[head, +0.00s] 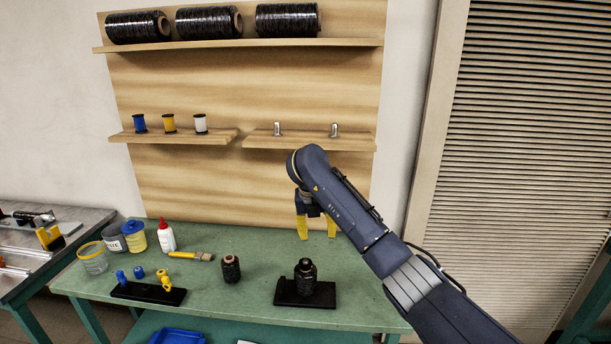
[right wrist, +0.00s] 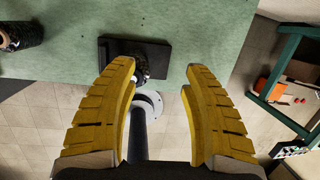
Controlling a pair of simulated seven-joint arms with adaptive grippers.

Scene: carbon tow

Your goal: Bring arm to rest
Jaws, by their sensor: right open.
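My right gripper (head: 317,228) has yellow fingers, which are spread and empty. It points down above the back part of the green table, behind a black spool on a black base plate (head: 290,297). In the right wrist view the two open fingers (right wrist: 160,75) show with nothing between them, and the base plate (right wrist: 118,48) lies below and beyond. The dark spool (head: 305,276) stands upright on the plate. A second dark spool (head: 231,269) stands on the table to its left. My left gripper is not in view.
The green table (head: 250,250) also holds a white bottle with a red cap (head: 166,236), a brush (head: 192,256), jars (head: 91,257) and a black stand (head: 148,292). Behind it is a wooden panel with shelves (head: 310,143) carrying spools. A louvred door (head: 525,150) is at right.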

